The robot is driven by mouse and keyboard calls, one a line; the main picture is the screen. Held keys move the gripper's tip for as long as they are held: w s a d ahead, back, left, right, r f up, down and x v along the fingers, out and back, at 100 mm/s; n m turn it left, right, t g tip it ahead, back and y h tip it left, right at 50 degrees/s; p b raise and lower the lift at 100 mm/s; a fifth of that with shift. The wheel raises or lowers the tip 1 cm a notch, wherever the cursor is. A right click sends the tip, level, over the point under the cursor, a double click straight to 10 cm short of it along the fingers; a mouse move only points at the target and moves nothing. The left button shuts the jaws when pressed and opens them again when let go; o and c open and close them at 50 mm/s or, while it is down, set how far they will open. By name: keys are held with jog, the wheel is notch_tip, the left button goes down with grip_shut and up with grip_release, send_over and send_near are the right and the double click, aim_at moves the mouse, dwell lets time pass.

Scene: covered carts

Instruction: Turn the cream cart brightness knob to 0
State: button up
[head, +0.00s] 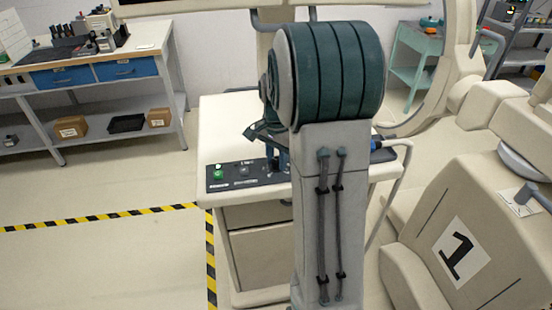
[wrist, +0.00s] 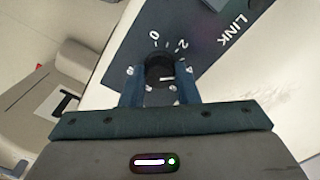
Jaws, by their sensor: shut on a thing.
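The cream cart (head: 225,125) stands in front of me in the head view, with a dark control panel (head: 228,182) along its front edge. In the wrist view, the black brightness knob (wrist: 158,66) sits on the dark panel (wrist: 120,50) between my two blue fingers. My gripper (wrist: 158,84) is shut on the knob. A 0 and a 2 are printed beyond the knob. A short white mark shows on the knob's near right side; which number it points to is unclear. In the head view my arm hides the knob and most of the gripper.
A green button (head: 218,173) and a small switch (head: 244,171) are on the panel's left part. A blue cable plug (head: 377,144) is at its right end. The floor at left is clear.

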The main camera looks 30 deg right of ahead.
aim_at(276, 160)
jog(key=n, duration=0.4)
jog(key=shift+w+n, duration=0.1)
jog(key=shift+n, duration=0.2)
jog(key=n+b, duration=0.1)
jog(key=n, duration=0.4)
jog(key=shift+n, duration=0.3)
jog(key=n, duration=0.4)
jog(key=shift+r, duration=0.1)
jog(key=n, duration=0.4)
jog(key=shift+n, duration=0.5)
jog(key=o, duration=1)
notch_tip(276, 160, up, 14)
jog(key=shift+f, duration=0.1)
